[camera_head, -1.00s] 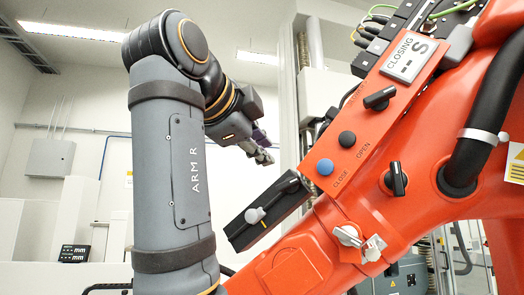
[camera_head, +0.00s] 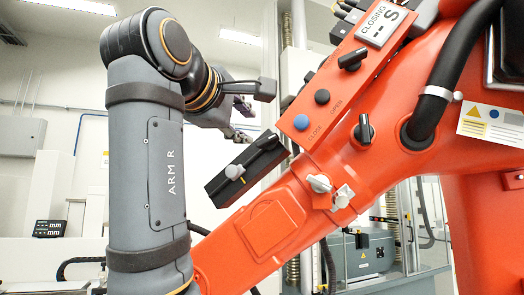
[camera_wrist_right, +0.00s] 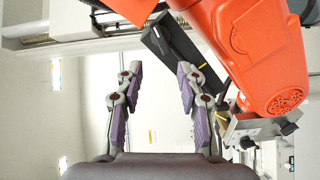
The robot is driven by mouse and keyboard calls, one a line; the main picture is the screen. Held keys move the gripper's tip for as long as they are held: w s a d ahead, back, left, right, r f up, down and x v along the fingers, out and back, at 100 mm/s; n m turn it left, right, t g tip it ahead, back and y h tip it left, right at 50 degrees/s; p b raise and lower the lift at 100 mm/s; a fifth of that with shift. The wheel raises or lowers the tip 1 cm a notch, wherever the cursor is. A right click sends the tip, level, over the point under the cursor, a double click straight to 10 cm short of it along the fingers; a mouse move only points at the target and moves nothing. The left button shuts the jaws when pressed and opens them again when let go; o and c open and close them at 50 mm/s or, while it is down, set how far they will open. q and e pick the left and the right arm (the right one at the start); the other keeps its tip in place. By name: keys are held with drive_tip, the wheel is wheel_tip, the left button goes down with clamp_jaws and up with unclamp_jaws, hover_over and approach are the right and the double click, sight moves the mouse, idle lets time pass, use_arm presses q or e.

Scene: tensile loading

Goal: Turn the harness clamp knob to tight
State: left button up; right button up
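Several knobs show in the head view, and no label marks which one is the harness clamp knob. A black knob (camera_head: 364,128) stands on the orange body beside a thick black hose (camera_head: 434,105). A silver knob (camera_head: 319,183) sits lower, by a pale wing-shaped piece (camera_head: 343,196). A grey knob (camera_head: 235,172) is on a black bar. My right gripper (camera_head: 240,118) is left of the orange panel, apart from the knobs and partly hidden by its own arm. In the right wrist view it (camera_wrist_right: 160,78) is open with nothing between its fingers. My left gripper is not in view.
The black bar (camera_head: 245,168) juts out left of the panel, below my right gripper. It also shows in the wrist view (camera_wrist_right: 170,45).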

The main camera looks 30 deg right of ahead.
sight(264, 141)
drive_tip(key=w+d+n+p, duration=0.1)
drive_tip(key=w+d+p, duration=0.1)
drive_tip(key=p, duration=0.4)
drive_tip(key=w+d+n+p, duration=0.2)
drive_tip(key=d+p, duration=0.1)
drive_tip(key=p, duration=0.3)
drive_tip(key=w+d+n+p, duration=0.2)
drive_tip(key=d+p, duration=0.1)
drive_tip(key=p, duration=0.3)
drive_tip(key=shift+w+d+f+p, duration=0.1)
drive_tip(key=shift+d+f+p, duration=0.2)
drive_tip(key=shift+p, duration=0.05)
drive_tip(key=shift+a, duration=0.1)
clamp_jaws()
